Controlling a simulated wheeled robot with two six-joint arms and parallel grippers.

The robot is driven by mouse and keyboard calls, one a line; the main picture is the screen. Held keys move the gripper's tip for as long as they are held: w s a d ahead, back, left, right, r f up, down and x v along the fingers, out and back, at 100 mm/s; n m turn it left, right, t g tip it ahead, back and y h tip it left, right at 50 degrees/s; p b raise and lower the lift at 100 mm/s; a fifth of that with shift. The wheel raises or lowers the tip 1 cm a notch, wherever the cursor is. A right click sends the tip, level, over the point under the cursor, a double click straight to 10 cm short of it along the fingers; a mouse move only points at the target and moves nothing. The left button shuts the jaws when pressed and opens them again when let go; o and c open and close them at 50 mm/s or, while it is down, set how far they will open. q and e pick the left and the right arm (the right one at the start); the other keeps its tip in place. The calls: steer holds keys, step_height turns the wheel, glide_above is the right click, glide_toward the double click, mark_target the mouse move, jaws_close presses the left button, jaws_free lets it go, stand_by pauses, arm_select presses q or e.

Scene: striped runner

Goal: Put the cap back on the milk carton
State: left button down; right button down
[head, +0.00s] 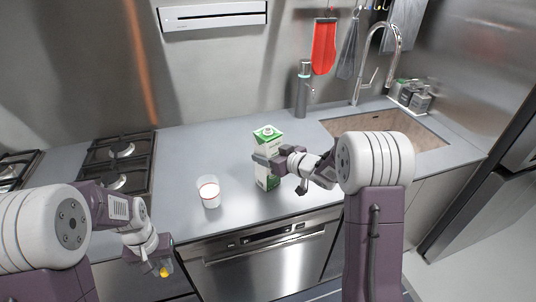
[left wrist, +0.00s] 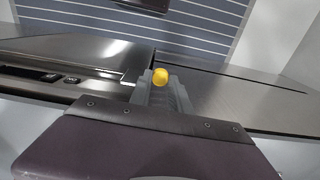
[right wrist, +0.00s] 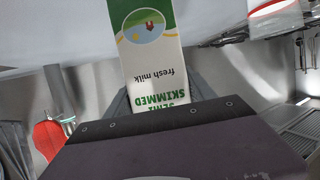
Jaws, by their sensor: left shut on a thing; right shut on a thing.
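The milk carton (head: 267,143) stands upright on the counter, white and green, with a spout on its green top. My right gripper (head: 266,160) is shut around its middle. In the right wrist view the carton (right wrist: 150,50) shows its "semi skimmed fresh milk" print between the fingers. The yellow cap (head: 165,271) is at the fingertips of my left gripper (head: 160,266), low in front of the counter and well to the left of the carton. In the left wrist view the cap (left wrist: 160,76) sits between the shut fingertips.
A glass of milk (head: 209,191) stands on the counter left of the carton. A gas hob (head: 118,165) is at the left, and a sink (head: 385,125) at the right. A grey bottle (head: 303,90) stands behind the carton. The counter between glass and carton is clear.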

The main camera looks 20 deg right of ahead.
steer(key=shift+f, duration=0.1)
steer(key=shift+c, duration=1.6)
jaws_free()
steer(key=shift+r, duration=0.3)
steer(key=p+v, duration=0.1)
steer(key=v, duration=1.1)
steer(key=shift+f, duration=0.15)
steer(key=shift+f, duration=0.1)
